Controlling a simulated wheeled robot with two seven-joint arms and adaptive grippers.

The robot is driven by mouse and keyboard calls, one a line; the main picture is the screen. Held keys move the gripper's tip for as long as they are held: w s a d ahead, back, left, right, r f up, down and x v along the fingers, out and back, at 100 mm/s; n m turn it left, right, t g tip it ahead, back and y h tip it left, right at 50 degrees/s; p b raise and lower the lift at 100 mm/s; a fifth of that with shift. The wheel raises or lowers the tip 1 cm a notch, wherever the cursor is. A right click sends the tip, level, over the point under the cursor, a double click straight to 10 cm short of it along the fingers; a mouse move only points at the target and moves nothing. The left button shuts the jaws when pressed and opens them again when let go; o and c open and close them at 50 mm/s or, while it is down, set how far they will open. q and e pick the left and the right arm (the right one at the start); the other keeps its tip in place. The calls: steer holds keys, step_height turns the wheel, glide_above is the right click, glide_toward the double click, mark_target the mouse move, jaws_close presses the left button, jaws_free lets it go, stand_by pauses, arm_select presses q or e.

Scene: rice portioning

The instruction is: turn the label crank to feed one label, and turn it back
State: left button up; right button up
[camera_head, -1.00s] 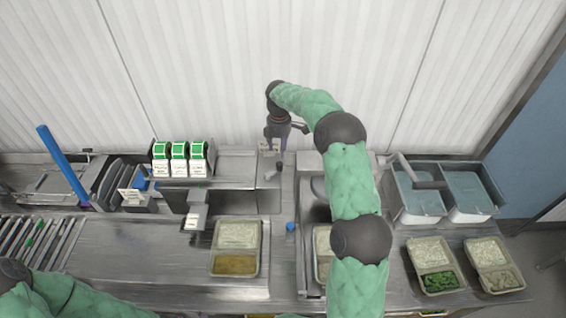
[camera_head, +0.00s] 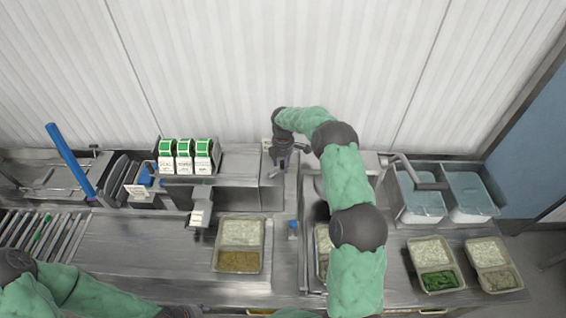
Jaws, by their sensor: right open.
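My right gripper (camera_head: 279,165) is a dark gripper at the back of the bench, by the right end of the raised steel shelf (camera_head: 240,168). Its jaws are open and point down toward the bench. The label crank cannot be made out clearly; small dark and grey parts beside the jaws are too small to tell apart, and I cannot tell whether they touch. A grey label unit with a white label face (camera_head: 200,214) stands in front of the shelf.
Three green-and-white label boxes (camera_head: 185,158) stand on the shelf. A two-part food tray (camera_head: 263,245) sits on the bench in front. A small blue-topped item (camera_head: 293,228) stands right of it. Blue-grey tubs (camera_head: 421,203) are at the right. A roller conveyor (camera_head: 40,236) lies at the left.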

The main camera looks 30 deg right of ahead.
jaws_close()
